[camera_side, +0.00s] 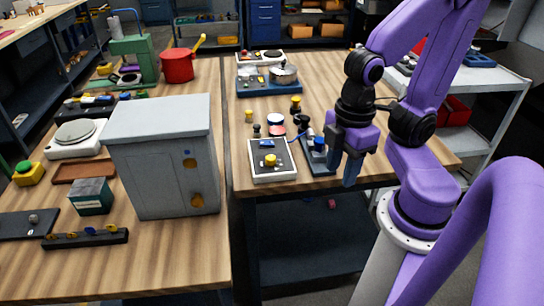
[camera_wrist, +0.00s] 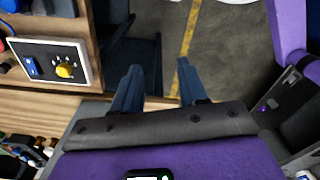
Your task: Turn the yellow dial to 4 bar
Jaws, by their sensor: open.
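The marks are too small to read, so I cannot tell the dial's setting. My gripper (camera_side: 343,174) is to the right of the panel, at the table's front edge, apart from the dial. Its fingers (camera_wrist: 158,68) point down, open and empty, over the floor in the wrist view.
A blue-topped fixture (camera_side: 318,158) stands between the panel and my gripper. A large grey cabinet (camera_side: 163,160) stands to the panel's left. Small knobs and jars are just behind the panel, and a blue tray with a metal pot (camera_side: 284,73) is farther back.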

